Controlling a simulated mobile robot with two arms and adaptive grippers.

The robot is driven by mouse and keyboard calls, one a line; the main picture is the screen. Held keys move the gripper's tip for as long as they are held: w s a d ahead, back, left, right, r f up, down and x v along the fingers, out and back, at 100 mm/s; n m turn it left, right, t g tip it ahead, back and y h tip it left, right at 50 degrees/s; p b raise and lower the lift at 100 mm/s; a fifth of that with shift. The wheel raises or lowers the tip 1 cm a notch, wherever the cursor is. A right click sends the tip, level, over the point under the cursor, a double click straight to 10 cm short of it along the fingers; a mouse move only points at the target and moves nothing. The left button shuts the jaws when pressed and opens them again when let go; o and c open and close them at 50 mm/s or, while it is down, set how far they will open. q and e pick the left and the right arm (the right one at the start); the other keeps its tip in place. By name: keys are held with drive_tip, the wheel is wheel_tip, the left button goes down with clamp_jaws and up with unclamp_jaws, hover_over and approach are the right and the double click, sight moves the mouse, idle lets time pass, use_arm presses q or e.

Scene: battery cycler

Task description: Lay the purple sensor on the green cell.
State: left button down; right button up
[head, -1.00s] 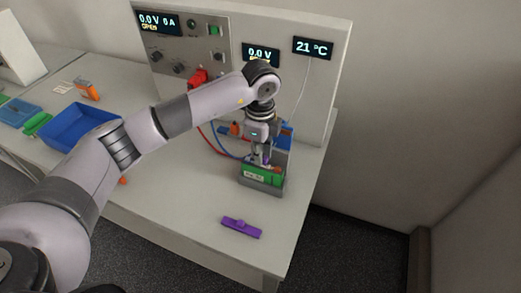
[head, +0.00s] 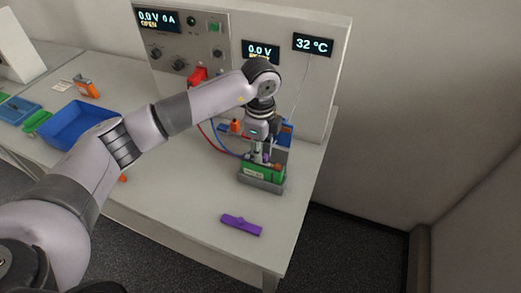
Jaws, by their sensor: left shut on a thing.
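The green cell (head: 257,174) sits upright in a grey holder (head: 262,187) near the right edge of the bench. My left gripper (head: 262,158) points down at the cell's top and is shut on the small purple sensor (head: 267,157). Only a bit of the sensor shows between the fingers; it is at the top of the cell and seems to touch it. A thin wire runs down from the temperature display (head: 313,44), which reads 32 °C. My right gripper is not in view.
A purple bar-shaped piece (head: 241,225) lies on the bench in front of the holder. A blue bin (head: 75,127) stands at left. Red and blue leads run from the cycler panel (head: 190,45) behind the cell. The bench front is mostly clear.

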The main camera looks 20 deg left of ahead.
use_arm(q)
drive_tip(key=shift+f+b, duration=0.5)
drive_tip(key=shift+f, duration=0.1)
idle(0.7)
drive_tip(key=c, duration=1.5)
unclamp_jaws()
drive_tip(key=shift+o, duration=0.2)
drive_tip(key=shift+r, duration=0.1)
